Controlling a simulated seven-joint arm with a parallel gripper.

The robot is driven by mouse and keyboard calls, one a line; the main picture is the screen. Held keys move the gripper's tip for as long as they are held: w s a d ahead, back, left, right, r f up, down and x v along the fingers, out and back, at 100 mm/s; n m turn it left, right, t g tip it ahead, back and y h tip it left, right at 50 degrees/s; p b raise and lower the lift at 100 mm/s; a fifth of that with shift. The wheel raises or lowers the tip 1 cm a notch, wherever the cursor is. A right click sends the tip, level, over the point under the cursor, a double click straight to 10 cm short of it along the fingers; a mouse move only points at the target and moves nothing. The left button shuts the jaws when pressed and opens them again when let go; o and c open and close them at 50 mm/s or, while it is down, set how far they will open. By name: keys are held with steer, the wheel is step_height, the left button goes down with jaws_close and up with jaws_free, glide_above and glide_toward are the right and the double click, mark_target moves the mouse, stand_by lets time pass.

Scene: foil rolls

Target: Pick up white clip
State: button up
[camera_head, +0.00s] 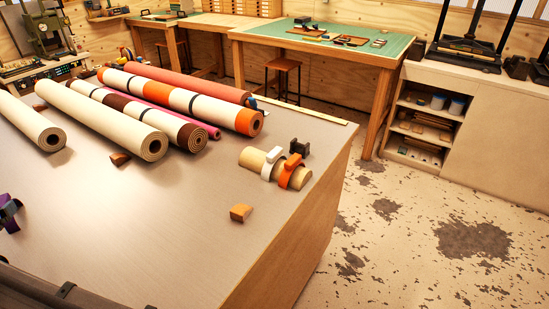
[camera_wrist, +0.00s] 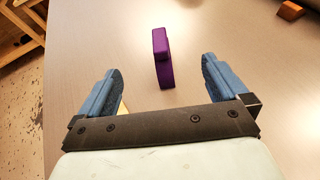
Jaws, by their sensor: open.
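The white clip (camera_head: 273,155) sits around a short tan tube (camera_head: 252,159) near the table's right side in the head view. An orange clip (camera_head: 290,170) is beside it on the same tube. A purple clip (camera_wrist: 162,58) stands on the table in the wrist view, ahead of and between my fingers, not gripped. It also shows at the left edge of the head view (camera_head: 9,212). My gripper (camera_wrist: 158,75) is open, with its two blue fingers apart and nothing between them held. The white clip is not in the wrist view.
Several long rolls (camera_head: 130,120) lie on the table (camera_head: 150,230) at the back left. A black clip (camera_head: 300,148) stands behind the tube. Small brown wedge blocks (camera_head: 241,212) lie in front of it and by the rolls. The table's front middle is clear.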

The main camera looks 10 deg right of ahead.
steer(key=w+d+r+m+t+h, duration=0.1)
steer(key=w+d+r+m+h, duration=0.15)
steer(key=w+d, duration=0.95)
steer(key=w+d+r+m+h, duration=0.2)
steer(key=w+d+h, duration=0.1)
steer(key=w+d, duration=1)
steer(key=w+d+r+m+h, duration=0.15)
steer(key=w+d, duration=0.25)
steer(key=d, duration=0.7)
steer(key=w+d+r+m+h, duration=0.1)
steer(key=w+d+r+m, duration=0.15)
steer(key=d, duration=0.75)
steer(key=w+d+r+m+h, duration=0.2)
steer(key=w+d, duration=0.3)
steer(key=d, duration=0.6)
steer(key=s+d+m+g+h, duration=0.1)
steer(key=s+d+m+g, duration=0.15)
steer(key=d, duration=0.95)
steer(key=s+d+m+g, duration=0.2)
steer(key=d+m, duration=0.2)
steer(key=d, duration=0.8)
steer(key=m+g+y, duration=0.6)
steer(key=m+g, duration=0.3)
steer(key=m, duration=0.4)
glide_above(274, 151)
step_height(274, 151, down, 7)
steer(key=shift+f, duration=0.1)
steer(key=shift+s+m, duration=0.15)
steer(key=shift+m, duration=0.45)
steer(key=shift+f, duration=3.75)
